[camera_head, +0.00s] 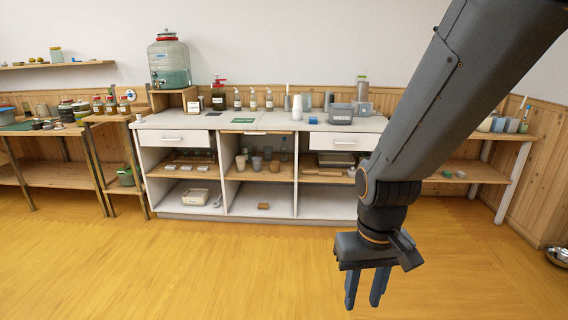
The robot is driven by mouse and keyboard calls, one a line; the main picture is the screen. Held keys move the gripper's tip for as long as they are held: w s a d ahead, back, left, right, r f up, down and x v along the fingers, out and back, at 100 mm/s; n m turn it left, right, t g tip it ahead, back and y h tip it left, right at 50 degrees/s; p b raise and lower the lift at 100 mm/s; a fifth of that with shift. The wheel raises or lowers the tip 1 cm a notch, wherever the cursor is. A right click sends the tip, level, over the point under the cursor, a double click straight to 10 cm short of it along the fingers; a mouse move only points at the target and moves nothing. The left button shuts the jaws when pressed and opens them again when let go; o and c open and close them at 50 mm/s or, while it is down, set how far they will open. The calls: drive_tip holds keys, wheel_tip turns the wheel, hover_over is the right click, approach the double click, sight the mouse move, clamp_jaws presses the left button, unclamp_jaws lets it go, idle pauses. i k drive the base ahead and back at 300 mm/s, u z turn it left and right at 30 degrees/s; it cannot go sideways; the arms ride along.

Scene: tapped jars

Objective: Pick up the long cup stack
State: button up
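Two pale, upright cup-like columns stand side by side on the white counter, right of its middle: a left one (297,107) and a slightly taller right one (307,102). They look like cup stacks, but they are too small to tell for sure which is the long cup stack. Several smaller cups (257,163) stand on the middle shelf below. My gripper (362,300) hangs over the floor at the lower right, pointing down, well in front of the counter. Its fingers are apart, with nothing between them.
The white counter (235,122) has open shelves. A metal bowl (558,256) lies at far right. The yellow floor (180,270) is clear.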

sight(297, 108)
drive_tip(key=z, duration=0.15)
drive_tip(key=i, duration=1.8)
drive_tip(key=z, duration=0.4)
drive_tip(key=i, duration=2.1)
drive_tip(key=z, duration=0.25)
